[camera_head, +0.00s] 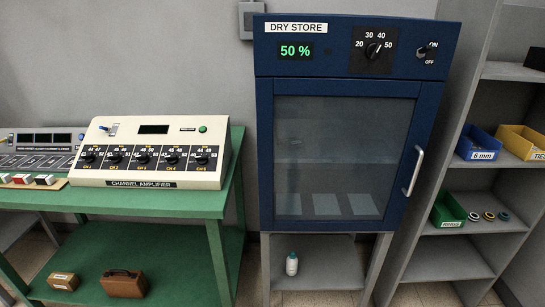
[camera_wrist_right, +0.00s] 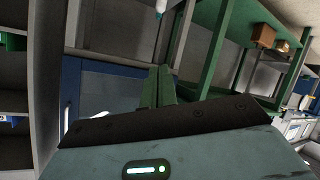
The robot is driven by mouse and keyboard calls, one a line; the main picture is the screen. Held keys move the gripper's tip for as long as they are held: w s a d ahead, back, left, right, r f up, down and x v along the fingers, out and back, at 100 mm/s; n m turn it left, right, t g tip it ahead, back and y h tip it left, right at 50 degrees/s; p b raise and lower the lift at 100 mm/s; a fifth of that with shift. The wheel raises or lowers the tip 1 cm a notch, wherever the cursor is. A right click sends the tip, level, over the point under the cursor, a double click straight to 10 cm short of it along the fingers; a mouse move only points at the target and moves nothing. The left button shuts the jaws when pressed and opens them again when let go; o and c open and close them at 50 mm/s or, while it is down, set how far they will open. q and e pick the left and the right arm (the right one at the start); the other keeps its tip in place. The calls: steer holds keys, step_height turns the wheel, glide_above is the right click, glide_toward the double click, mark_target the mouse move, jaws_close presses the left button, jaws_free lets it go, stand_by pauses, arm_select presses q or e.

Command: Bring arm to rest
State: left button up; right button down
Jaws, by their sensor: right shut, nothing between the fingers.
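My right gripper (camera_wrist_right: 158,88) shows in the right wrist view, its two green fingers together with nothing between them. It points toward the blue dry store cabinet, whose blue front (camera_wrist_right: 95,95) is at the left of that view, with a gap I cannot judge. Neither of my arms shows in the head view. There the dry store cabinet (camera_head: 263,150) stands in the middle with its glass door closed, its display reading 50 %. My left gripper is in neither view.
A green table (camera_head: 232,160) at left carries the channel amplifier (camera_head: 150,155). Brown boxes (camera_head: 123,284) lie on its lower shelf. A white bottle (camera_head: 292,264) stands under the cabinet. Grey shelves at right hold a blue bin (camera_head: 478,145), a yellow bin (camera_head: 520,142) and a green bin (camera_head: 448,211).

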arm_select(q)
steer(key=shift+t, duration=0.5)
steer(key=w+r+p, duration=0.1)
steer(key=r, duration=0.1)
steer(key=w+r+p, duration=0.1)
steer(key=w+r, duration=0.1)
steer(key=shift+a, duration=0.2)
arm_select(e)
steer(key=s+a+r+m+g, duration=0.1)
steer(key=s+m, duration=0.1)
steer(key=s, duration=0.5)
steer(key=s+a+m+g+h, duration=0.1)
steer(key=s+m, duration=0.1)
steer(key=s, duration=0.5)
steer(key=s+a+r+m+g, duration=0.1)
steer(key=s+a+m, duration=0.1)
steer(key=s, duration=0.6)
steer(key=shift+r+m+g, duration=0.3)
steer(key=shift+g, duration=0.1)
